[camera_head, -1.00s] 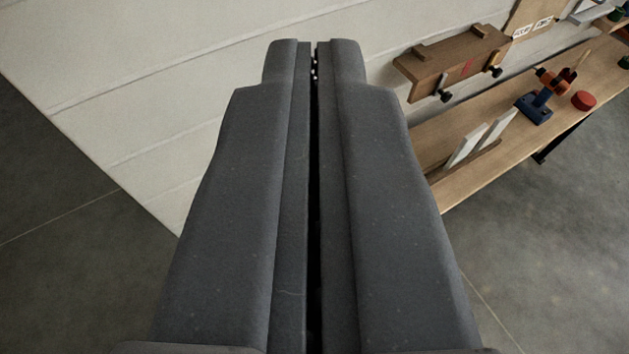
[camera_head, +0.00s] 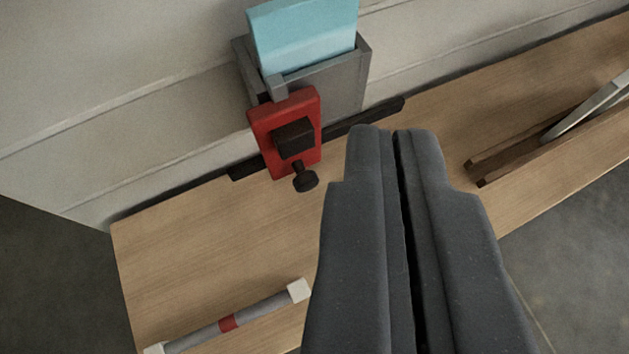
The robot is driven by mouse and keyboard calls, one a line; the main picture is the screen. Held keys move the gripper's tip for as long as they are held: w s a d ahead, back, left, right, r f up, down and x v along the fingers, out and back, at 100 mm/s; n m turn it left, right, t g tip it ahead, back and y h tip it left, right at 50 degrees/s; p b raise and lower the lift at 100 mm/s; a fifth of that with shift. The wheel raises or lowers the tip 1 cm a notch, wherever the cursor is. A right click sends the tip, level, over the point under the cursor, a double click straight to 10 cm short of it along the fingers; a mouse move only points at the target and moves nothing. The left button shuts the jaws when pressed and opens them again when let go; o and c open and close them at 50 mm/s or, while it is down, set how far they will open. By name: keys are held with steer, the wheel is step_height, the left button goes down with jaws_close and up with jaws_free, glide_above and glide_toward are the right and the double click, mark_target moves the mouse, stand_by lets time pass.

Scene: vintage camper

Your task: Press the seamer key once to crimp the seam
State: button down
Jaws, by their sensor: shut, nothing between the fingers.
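A red device (camera_head: 262,125), likely the seamer, stands at the wall end of the wooden bench. A raised black block (camera_head: 294,139) sits on its face, and a black knob (camera_head: 305,178) sticks out below. I cannot tell for sure which is the key. Behind it, a grey holder (camera_head: 343,88) carries a light blue sheet (camera_head: 303,38). My gripper (camera_head: 396,133) is shut and empty. Its tips appear to the right of the red device, apart from it in the picture.
A dark bar (camera_head: 372,116) runs along the wall behind and beside the device. A grey rod with white ends and a red band (camera_head: 226,323) lies on the bench (camera_head: 190,245) at front left. A wooden rack (camera_head: 510,152) with pale slats stands at right. Bench between is clear.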

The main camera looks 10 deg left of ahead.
mark_target(296, 142)
step_height(296, 142, down, 20)
steer(key=w+d+g+b, duration=0.1)
steer(key=shift+r+g+b, duration=0.2)
steer(key=shift+g+b, duration=0.1)
steer(key=shift+b, duration=0.1)
steer(key=shift+w, duration=0.15)
steer(key=w+a, duration=0.4)
steer(key=w, duration=0.3)
steer(key=shift+w+a, duration=0.2)
steer(key=shift+w+a, duration=0.1)
steer(key=shift+w, duration=0.05)
stand_by(1.6)
steer(key=shift+w+a+r, duration=0.1)
steer(key=shift+w+a, duration=0.05)
steer(key=shift+w, duration=0.05)
